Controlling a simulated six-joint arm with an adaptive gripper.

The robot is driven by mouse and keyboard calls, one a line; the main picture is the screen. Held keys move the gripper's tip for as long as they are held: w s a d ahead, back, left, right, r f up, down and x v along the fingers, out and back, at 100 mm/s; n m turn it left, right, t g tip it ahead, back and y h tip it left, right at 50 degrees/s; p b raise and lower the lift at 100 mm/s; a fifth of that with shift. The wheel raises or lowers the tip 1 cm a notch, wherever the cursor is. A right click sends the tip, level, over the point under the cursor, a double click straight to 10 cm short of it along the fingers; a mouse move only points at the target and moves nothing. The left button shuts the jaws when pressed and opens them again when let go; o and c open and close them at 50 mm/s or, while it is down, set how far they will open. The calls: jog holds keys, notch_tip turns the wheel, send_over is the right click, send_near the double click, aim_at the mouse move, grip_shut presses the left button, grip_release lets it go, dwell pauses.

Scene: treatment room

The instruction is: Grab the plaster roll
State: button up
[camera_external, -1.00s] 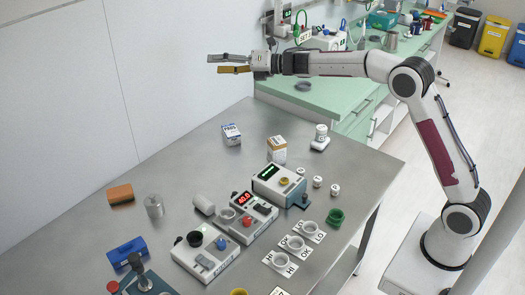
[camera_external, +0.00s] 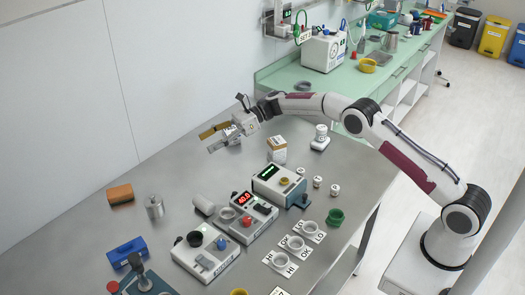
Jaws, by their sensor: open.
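A white cylinder (camera_external: 203,204) lies on its side on the steel table, left of the device with the red display; it looks like the plaster roll, though I cannot read any label on it. My gripper (camera_external: 208,140) is open and empty above the far part of the table. It is farther back than the white cylinder and apart from it. In this view my gripper covers the place of the small white-and-blue box.
Near the cylinder stand a metal weight (camera_external: 154,206), a device with a red display (camera_external: 252,222) and a white device with a black knob (camera_external: 206,254). An orange-brown block (camera_external: 120,194) and a blue block (camera_external: 127,252) lie left. A white-and-orange box (camera_external: 277,150) stands behind.

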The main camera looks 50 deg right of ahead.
aim_at(205, 203)
jog(key=s+f+n+g, duration=0.1)
jog(key=s+f, duration=0.1)
jog(key=f, duration=0.2)
jog(key=s+f+n+g, duration=0.2)
jog(key=f, duration=0.2)
jog(key=s+f+n+g, duration=0.1)
jog(key=s+f+n, duration=0.1)
jog(key=f, duration=0.3)
jog(key=shift+s+a+g, duration=0.1)
jog(key=shift+s+g, duration=0.2)
jog(key=shift+g, duration=0.1)
jog(key=shift+x, duration=3.4)
jog(key=shift+a, duration=0.1)
jog(key=shift+s+x, duration=0.2)
jog(key=shift+x, duration=2.3)
jog(key=c, duration=0.9)
